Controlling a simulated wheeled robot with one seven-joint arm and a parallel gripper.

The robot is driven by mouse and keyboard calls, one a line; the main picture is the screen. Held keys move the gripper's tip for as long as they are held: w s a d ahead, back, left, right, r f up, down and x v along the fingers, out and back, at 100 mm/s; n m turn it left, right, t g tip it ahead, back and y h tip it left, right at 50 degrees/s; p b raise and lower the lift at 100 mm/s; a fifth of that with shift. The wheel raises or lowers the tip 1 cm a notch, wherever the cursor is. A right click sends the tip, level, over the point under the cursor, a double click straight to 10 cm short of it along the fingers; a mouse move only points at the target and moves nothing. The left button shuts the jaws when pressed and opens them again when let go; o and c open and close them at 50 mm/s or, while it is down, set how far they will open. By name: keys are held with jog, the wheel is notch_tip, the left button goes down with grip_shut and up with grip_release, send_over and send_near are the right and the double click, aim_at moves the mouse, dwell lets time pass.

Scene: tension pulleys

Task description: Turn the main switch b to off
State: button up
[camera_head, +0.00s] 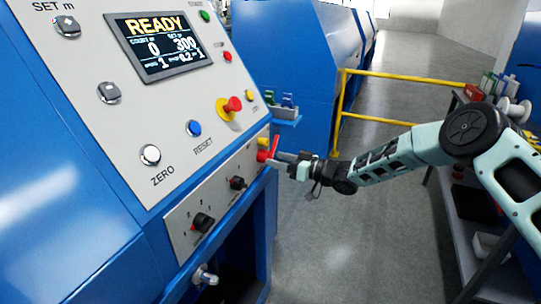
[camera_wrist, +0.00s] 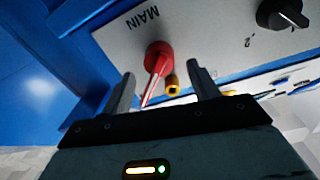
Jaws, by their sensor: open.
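The main switch (camera_head: 268,152) is a red rotary handle at the right end of the lower panel on the blue machine. In the wrist view the red switch (camera_wrist: 157,62) sits beside the label MAIN, and its lever points down into the gap between my fingers. My gripper (camera_wrist: 162,88) is open, with one finger on each side of the lever. The lever looks apart from both fingers. In the head view my gripper (camera_head: 283,160) is at the switch, and its fingertips partly overlap it. The off marking cannot be read.
Two black rotary switches, one nearer (camera_head: 202,223) and one farther (camera_head: 238,183), sit on the same panel. A red emergency button (camera_head: 233,104) is above. A yellow railing (camera_head: 345,95) stands behind; a cluttered bench is at right.

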aim_at(272, 158)
jog(key=shift+x, duration=1.75)
grip_shut()
